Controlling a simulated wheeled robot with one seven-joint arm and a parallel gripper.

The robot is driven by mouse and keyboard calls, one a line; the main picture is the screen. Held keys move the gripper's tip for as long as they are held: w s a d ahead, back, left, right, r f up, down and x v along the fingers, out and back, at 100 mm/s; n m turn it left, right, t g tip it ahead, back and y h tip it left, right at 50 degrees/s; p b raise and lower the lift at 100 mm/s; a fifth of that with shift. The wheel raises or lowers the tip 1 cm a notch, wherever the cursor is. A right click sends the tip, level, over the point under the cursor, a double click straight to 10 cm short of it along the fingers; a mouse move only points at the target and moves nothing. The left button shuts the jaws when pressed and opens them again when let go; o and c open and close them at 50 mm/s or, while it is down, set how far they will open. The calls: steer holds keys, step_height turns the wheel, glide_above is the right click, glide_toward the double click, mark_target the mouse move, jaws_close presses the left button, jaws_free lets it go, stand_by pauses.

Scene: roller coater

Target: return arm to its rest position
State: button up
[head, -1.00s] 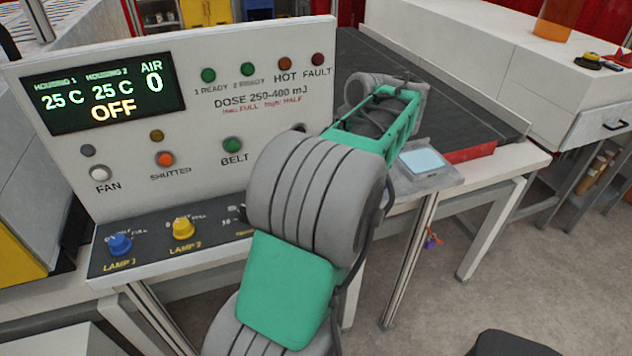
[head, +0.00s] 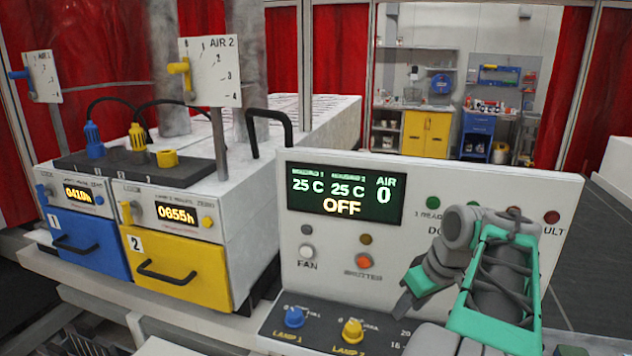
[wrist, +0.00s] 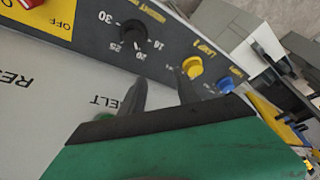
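My arm (head: 505,275), grey with green covers, is folded at the lower right of the head view, in front of the control panel (head: 345,270). My gripper (wrist: 159,80) shows in the wrist view as a green body with two dark fingers. The fingers stand apart, with bare panel visible between them and nothing held. In the head view, the green and dark end of the arm (head: 418,283) is near the panel's lower middle. It covers part of the panel's right side. I cannot tell its exact distance from the panel.
The sloped strip carries a blue lamp knob (head: 295,317), a yellow lamp knob (head: 352,331) and a black dial (wrist: 132,34). The display (head: 345,195) reads OFF. A blue drawer (head: 90,243) and a yellow drawer (head: 180,263) stand left. The dark conveyor (head: 600,250) is at right.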

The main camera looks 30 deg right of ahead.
steer(key=w+a+f, duration=0.1)
steer(key=w+a, duration=0.1)
steer(key=a, duration=0.8)
steer(key=w+a+f, duration=0.1)
steer(key=w+a, duration=0.1)
steer(key=a, duration=0.7)
steer(key=s+a+f, duration=0.3)
steer(key=s+a, duration=0.2)
steer(key=a, duration=0.4)
steer(key=shift+a+f, duration=0.35)
steer(key=shift+a, duration=0.05)
